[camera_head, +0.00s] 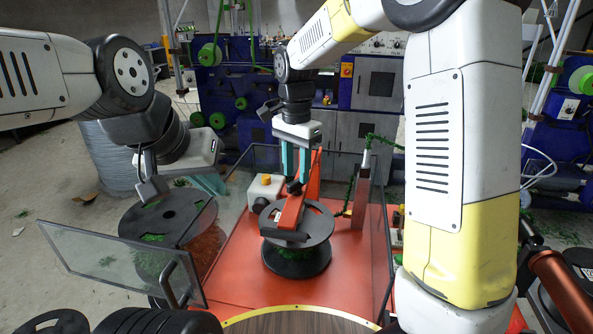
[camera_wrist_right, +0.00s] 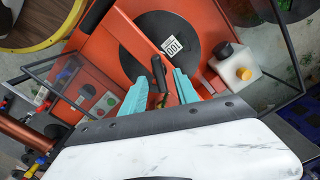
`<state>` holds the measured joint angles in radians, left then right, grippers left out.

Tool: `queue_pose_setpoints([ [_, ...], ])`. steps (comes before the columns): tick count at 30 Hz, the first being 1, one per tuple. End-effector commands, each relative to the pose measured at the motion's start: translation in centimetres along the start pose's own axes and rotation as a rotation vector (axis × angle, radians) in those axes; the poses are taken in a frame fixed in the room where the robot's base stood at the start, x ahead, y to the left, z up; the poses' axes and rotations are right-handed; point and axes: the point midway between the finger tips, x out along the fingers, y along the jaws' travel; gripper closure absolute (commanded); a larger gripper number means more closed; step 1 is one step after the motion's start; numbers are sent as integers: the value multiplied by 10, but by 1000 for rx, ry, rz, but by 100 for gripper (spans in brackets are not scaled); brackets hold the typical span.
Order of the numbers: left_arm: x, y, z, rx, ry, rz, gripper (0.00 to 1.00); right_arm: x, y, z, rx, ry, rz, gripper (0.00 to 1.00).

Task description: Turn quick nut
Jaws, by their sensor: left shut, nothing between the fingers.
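My right gripper (camera_head: 295,178) points down over the black spool (camera_head: 297,258) in the head view. Its teal fingers are apart. In the right wrist view, the right gripper (camera_wrist_right: 156,80) has a small black upright piece (camera_wrist_right: 158,70), possibly the quick nut, between its fingers, with gaps visible. That piece is by the red arm (camera_head: 291,212) lying across the spool; I cannot tell whether it is fixed to it. My left gripper (camera_head: 212,186) is shut and empty at the left, near another spool (camera_head: 160,215); its fingertips are partly hidden.
A glass-panelled guard with an open door (camera_head: 125,262) stands around the red base (camera_head: 240,285). A white box with a yellow button (camera_head: 266,190) sits behind the spool. A red post (camera_head: 360,205) with green wire is to the right.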

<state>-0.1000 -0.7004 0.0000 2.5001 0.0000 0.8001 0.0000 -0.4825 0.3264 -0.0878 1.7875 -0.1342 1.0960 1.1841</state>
Motion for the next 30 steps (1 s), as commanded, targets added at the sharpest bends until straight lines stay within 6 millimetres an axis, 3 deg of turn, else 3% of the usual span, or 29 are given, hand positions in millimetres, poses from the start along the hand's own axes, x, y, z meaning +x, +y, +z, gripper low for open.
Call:
queue_pose_setpoints([
  [6,0,0,0,0,0,0,100,22,0,0,0,0,1,64],
  [15,0,0,0,0,0,0,100,24,0,0,0,1,-1,64],
  [21,0,0,0,0,0,0,100,24,0,0,0,1,-1,100],
  [30,0,0,0,0,0,0,100,24,0,0,-10,0,-2,100],
])
